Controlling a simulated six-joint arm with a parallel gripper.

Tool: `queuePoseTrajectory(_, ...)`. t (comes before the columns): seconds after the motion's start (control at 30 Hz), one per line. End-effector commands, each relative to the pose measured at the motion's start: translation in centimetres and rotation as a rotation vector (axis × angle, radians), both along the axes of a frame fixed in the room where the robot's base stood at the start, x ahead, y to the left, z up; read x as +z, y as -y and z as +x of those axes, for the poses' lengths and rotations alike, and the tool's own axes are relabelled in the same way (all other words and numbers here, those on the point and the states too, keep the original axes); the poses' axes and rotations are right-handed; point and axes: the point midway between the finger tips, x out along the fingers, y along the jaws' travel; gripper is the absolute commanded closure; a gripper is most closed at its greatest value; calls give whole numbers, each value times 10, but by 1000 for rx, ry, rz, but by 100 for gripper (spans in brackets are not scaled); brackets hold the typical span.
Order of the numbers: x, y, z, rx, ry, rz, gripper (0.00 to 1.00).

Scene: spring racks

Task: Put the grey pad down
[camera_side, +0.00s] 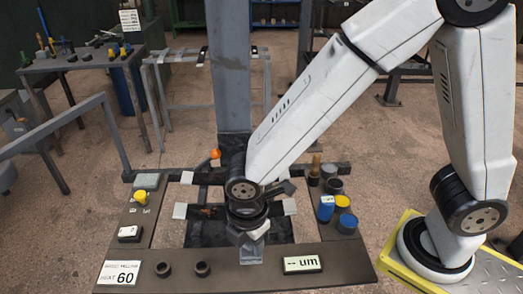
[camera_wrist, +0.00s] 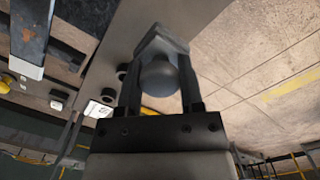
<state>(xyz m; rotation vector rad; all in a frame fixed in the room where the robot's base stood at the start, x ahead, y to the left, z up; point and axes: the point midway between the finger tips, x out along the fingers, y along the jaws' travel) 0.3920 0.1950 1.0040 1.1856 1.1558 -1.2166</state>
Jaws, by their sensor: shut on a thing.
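My gripper (camera_side: 246,222) points down over the front of the dark rack frame. It is shut on the grey pad. In the wrist view the two fingers (camera_wrist: 160,88) stand on either side of a round grey knob (camera_wrist: 158,76), with the angular grey pad (camera_wrist: 160,42) just beyond the fingertips. In the side view a light grey face (camera_side: 257,233) shows tilted under my gripper, partly hidden by it. A grey block (camera_side: 250,254) shows just below, at the frame's front bar. I cannot tell whether the pad touches anything.
The front bar (camera_side: 215,277) carries two dark rings, a "60" label (camera_side: 119,272) and a white sign (camera_side: 302,264). Blue, yellow-topped and black pieces stand to the right (camera_side: 326,208). A yellow knob (camera_side: 140,197) and a grey-green block (camera_side: 147,181) are at left. A grey column (camera_side: 229,70) rises behind.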

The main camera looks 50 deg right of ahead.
Motion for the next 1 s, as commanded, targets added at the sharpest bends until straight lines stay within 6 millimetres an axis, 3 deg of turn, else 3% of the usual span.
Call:
queuePoseTrajectory(0.13, -14, 0, 0, -1, -1, -1, 100)
queuePoseTrajectory(0.47, -21, 0, 0, -2, 0, 0, 100)
queuePoseTrajectory(0.8, -48, 0, 0, -1, -1, -1, 100)
queuePoseTrajectory(1.0, -54, 0, 0, -1, 1, 1, 100)
